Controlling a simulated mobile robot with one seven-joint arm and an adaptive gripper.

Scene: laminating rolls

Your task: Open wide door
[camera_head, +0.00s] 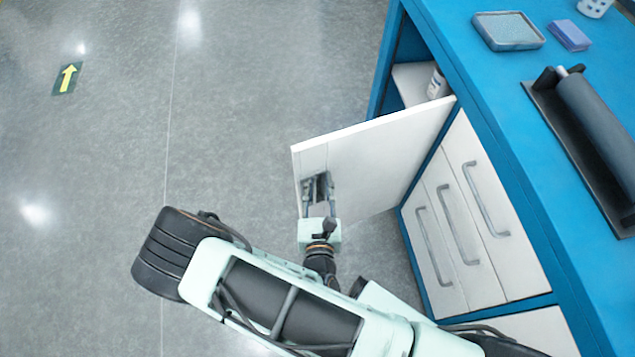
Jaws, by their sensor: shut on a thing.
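The wide door (382,160) is a white panel on the blue cabinet. It stands partly open, swung out to the left from its hinge side next to the drawers. My gripper (318,188) is at the outer face of the door near its free edge, shut on the door's handle. The handle is mostly hidden between the fingers. Behind the door, part of a white shelf (408,82) shows inside the blue cabinet (462,62), with a small white bottle (437,84) on it.
White drawers (462,225) with grey bar handles are right of the door. On the blue top lie a grey tray (508,30), a blue block (569,35) and a dark roller (598,120). The grey floor (240,110) left of the door is clear.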

